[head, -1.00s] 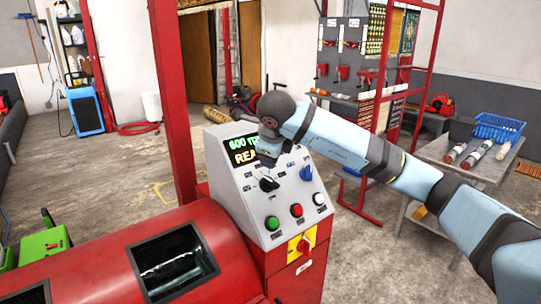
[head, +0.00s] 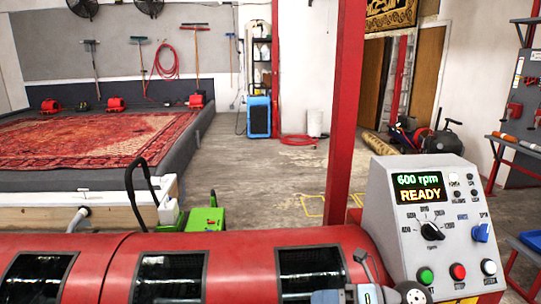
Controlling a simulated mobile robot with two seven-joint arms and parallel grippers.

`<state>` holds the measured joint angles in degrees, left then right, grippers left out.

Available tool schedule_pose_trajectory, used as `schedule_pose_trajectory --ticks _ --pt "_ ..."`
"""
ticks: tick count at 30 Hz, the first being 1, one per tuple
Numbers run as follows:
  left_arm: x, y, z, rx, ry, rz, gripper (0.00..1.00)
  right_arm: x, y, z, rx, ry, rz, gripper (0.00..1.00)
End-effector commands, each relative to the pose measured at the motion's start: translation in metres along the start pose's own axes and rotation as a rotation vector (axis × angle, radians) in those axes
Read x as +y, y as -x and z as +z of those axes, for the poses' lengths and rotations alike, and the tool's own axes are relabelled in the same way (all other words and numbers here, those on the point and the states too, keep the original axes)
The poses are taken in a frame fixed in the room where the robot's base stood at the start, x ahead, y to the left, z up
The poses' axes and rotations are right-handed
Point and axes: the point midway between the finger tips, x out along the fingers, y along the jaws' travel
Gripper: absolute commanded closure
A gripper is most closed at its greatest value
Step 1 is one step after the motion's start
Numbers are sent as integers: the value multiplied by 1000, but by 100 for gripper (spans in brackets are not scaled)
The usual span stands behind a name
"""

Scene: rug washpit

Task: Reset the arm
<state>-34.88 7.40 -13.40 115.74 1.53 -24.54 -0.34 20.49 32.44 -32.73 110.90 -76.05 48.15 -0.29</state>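A part of my arm (head: 368,292), most likely the right one, shows at the bottom edge, low in front of the control panel (head: 385,205). It is grey and light blue with a thin dark piece sticking up. It is cut off by the frame, and I cannot make out the fingers' opening. It looks clear of the panel's knob and buttons. The panel's screen (head: 419,188) reads "600 rpm READY". My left arm and gripper are not in view.
The red drum machine (head: 230,250) with dark windows fills the foreground. A red post (head: 345,100) rises behind it. A patterned rug (head: 90,140) lies in the wash pit at left. A green machine (head: 205,217) stands behind the drum. The concrete floor beyond is open.

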Motion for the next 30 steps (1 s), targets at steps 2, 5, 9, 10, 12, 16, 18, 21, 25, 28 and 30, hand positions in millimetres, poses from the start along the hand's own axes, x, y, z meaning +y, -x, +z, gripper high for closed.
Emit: schedule_pose_trajectory --ticks 2,5,9,10,12,16,18,21,25,28,30 --pt "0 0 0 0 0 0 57 2 -6 -13 -164 -202 139 57" --pt "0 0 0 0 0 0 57 -6 -1 -21 -382 -467 270 57" --pt "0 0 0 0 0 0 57 -42 20 -44 -694 -873 383 57" --pt "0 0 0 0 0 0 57 -53 26 -52 -761 -965 395 57" --pt "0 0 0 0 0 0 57 -80 40 -78 -914 -1182 411 57" --pt "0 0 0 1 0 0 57 -125 60 -142 -1156 -1560 396 57" --pt "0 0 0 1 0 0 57 -142 68 -177 -1256 -1732 373 57" --pt "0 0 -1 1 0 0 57 -159 74 -225 -1365 -1939 330 57" --pt "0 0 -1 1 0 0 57 -169 79 -284 -1473 -2175 271 57" --pt "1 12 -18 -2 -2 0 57 -151 83 -291 -1503 -2250 250 57" --pt "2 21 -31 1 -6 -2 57 -138 85 -282 -1501 -2240 250 57"
